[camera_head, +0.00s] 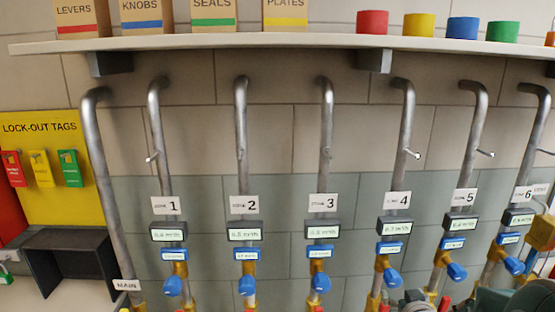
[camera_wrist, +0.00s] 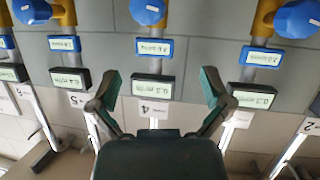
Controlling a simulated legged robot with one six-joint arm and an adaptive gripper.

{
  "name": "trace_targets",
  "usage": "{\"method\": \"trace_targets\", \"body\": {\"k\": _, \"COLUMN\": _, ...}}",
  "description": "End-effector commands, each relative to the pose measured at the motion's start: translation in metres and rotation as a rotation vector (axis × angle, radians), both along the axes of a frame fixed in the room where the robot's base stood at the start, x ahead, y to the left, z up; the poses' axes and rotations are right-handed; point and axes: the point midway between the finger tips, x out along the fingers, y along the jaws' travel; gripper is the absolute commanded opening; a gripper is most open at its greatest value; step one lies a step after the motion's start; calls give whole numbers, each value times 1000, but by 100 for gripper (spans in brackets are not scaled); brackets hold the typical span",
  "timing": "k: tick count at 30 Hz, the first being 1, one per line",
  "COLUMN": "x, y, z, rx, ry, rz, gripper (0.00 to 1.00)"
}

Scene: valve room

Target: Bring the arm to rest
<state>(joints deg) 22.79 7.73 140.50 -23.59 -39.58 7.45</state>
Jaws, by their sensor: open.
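My gripper (camera_wrist: 162,80) shows in the wrist view with its two dark green fingers spread wide. Nothing is between them but the view of the wall behind. That view is upside down, and the zone 4 label (camera_wrist: 154,108) and its display (camera_wrist: 152,87) appear between the fingers. No contact with the pipes or displays is visible. In the head view, dark green parts of my arm (camera_head: 505,302) show at the lower right edge, mostly cut off.
Several numbered pipes with blue valve knobs (camera_head: 172,286) line the wall. A shelf (camera_head: 240,42) above carries boxes and coloured cylinders. A yellow lock-out tag board (camera_head: 60,205) hangs at left above a dark open-fronted box (camera_head: 68,240).

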Motion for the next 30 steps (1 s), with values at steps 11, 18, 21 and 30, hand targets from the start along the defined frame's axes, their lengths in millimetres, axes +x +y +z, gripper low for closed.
{"method": "trace_targets", "body": {"k": 11, "x": -63, "y": 52, "z": 58, "rx": -7, "ry": 286, "rz": -65, "gripper": 99}}
{"method": "trace_targets", "body": {"k": 18, "x": -132, "y": 93, "z": 81, "rx": 47, "ry": 476, "rz": -48, "gripper": 99}}
{"method": "trace_targets", "body": {"k": 21, "x": -166, "y": 112, "z": 87, "rx": 73, "ry": 558, "rz": -19, "gripper": 99}}
{"method": "trace_targets", "body": {"k": 30, "x": -230, "y": 141, "z": 93, "rx": 117, "ry": 712, "rz": 51, "gripper": 99}}
